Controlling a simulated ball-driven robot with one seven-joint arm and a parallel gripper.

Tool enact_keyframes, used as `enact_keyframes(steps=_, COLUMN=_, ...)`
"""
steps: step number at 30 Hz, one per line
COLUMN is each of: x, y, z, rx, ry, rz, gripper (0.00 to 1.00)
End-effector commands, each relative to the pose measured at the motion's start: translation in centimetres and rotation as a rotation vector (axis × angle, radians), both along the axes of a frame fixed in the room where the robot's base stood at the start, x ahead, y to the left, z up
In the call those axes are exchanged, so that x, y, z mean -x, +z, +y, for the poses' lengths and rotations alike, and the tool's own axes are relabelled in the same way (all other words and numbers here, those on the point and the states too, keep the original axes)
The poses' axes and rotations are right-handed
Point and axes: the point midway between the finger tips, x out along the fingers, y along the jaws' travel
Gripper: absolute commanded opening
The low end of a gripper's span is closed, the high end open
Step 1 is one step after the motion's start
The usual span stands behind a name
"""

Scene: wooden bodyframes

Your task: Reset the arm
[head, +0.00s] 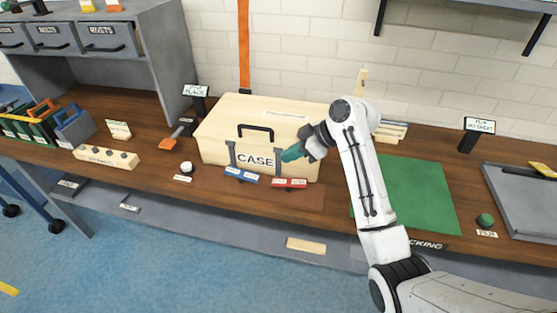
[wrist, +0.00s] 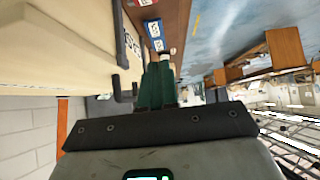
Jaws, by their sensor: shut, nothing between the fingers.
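My gripper (head: 291,154) is shut and empty, with its teal fingers close to the front of the wooden case (head: 222,146) at the right end of its CASE label. In the wrist view the green fingers of my gripper (wrist: 157,84) lie together, beside the case (wrist: 70,40). I cannot tell whether they touch the case. My white arm reaches up from the lower right and bends toward the case.
A blue block (head: 241,175) and a red block (head: 289,183) lie in front of the case. A green mat (head: 420,195) lies to the right, partly behind my arm. A grey tray (head: 520,205) is at the far right. A drawer unit (head: 65,45) stands at the left.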

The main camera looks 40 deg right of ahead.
Motion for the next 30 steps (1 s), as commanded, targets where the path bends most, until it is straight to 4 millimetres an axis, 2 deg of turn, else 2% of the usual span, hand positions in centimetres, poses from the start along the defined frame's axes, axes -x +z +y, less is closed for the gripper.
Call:
enact_keyframes(steps=6, x=0.8, y=0.7, z=-0.7, rx=0.001, ry=-0.002, rz=0.000, gripper=0.00)
enact_keyframes(steps=24, x=0.8, y=0.8, z=-0.7, rx=0.001, ry=-0.001, rz=0.001, gripper=0.00)
enact_keyframes(steps=26, x=1.1, y=0.0, z=0.0, rx=-0.005, ry=-0.006, rz=0.015, gripper=0.00)
enact_keyframes(steps=30, x=3.3, y=-3.7, z=3.4, rx=-0.026, ry=-0.057, rz=0.108, gripper=0.00)
